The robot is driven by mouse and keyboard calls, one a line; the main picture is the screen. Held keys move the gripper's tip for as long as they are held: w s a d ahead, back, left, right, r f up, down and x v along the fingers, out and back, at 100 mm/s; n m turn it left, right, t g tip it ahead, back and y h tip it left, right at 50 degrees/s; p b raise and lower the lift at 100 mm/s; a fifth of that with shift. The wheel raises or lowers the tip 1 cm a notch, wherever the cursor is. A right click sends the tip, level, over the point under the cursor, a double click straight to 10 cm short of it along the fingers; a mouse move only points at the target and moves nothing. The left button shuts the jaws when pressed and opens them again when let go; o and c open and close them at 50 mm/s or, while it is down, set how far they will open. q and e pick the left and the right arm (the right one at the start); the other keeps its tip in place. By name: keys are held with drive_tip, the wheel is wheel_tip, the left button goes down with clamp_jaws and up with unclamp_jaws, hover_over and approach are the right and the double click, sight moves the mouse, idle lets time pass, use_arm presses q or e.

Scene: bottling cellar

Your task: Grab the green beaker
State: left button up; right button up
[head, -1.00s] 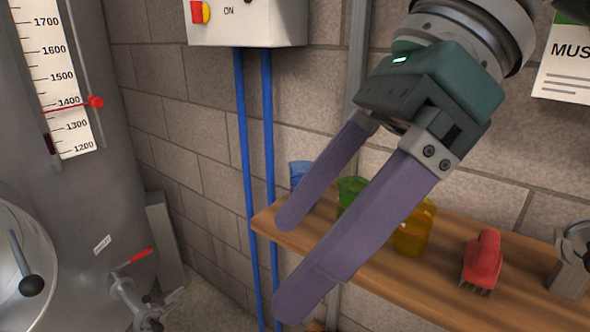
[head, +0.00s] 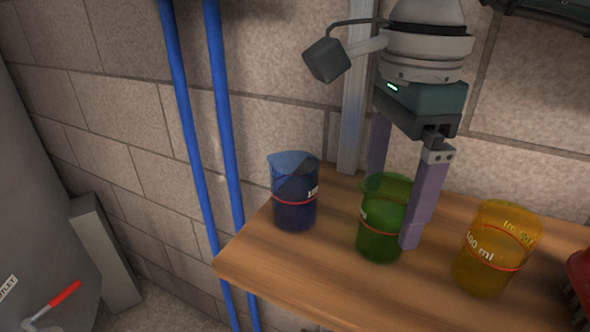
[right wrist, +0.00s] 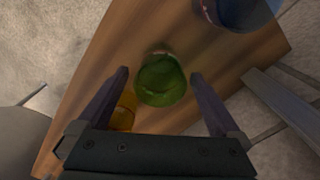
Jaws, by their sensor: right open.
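The green beaker (head: 381,222) stands upright on the wooden shelf (head: 300,268), between the blue beaker (head: 294,195) and the yellow beaker (head: 493,252). My right gripper (head: 396,212) points down at it from above, open. In the head view one purple finger is in front of the beaker's right side, and the other is partly hidden behind it. In the right wrist view the green beaker (right wrist: 162,82) shows between the two spread fingers, with gaps on both sides. My left gripper is not in view.
A red brush (head: 581,280) is cut off at the right edge. Blue pipes (head: 222,130) run down the block wall left of the shelf, and a grey post (head: 355,90) stands behind it. The shelf's front left part is clear.

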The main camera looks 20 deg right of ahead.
sight(385, 218)
wheel_tip(385, 218, down, 4)
drive_tip(key=shift+r, duration=0.15)
drive_tip(key=shift+c, duration=0.2)
drive_tip(key=c, duration=1.3)
